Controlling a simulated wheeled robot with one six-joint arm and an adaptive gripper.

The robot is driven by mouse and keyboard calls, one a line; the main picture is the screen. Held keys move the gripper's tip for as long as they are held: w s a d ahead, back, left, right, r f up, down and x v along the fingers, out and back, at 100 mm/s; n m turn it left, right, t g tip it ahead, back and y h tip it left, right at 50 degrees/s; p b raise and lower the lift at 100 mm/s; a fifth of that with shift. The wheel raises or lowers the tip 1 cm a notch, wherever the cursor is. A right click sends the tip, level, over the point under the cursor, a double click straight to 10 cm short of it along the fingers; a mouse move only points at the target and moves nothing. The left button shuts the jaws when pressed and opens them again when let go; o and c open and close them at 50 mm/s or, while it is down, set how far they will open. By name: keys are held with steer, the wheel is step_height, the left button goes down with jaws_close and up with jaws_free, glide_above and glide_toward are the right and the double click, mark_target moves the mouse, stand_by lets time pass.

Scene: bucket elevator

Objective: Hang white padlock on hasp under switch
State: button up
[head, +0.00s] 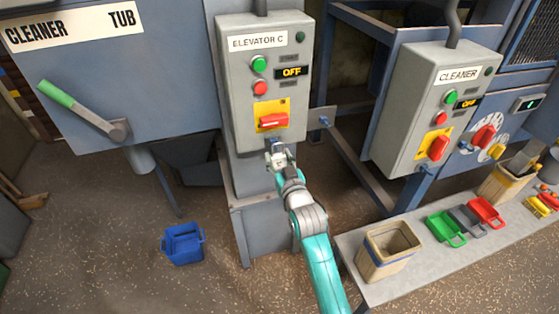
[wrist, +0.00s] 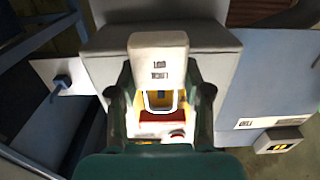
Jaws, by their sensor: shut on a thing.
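My gripper (head: 278,157) is shut on the white padlock (wrist: 158,55), just below the ELEVATOR C box (head: 237,90). In the wrist view, the padlock's pale body sits between the two dark fingers, and its shackle shows against the yellow plate. The red switch (head: 273,121) is on the yellow plate (head: 262,107) low on the box; it also shows beyond the shackle in the wrist view (wrist: 160,116). The display reads OFF. The hasp under the switch is not clearly visible behind my gripper. I cannot tell whether the shackle touches it.
A CLEANER box (head: 408,95) with its own red switch stands to the right.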

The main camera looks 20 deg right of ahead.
steer(key=shift+w, duration=1.05)
steer(key=shift+f, duration=0.75)
stand_by(0.4)
steer(key=o, duration=1.3)
steer(key=shift+s, duration=0.2)
steer(key=shift+s+f, duration=0.2)
steer(key=shift+s, duration=2.25)
steer(key=shift+s+f, duration=0.15)
steer(key=shift+s, duration=2.25)
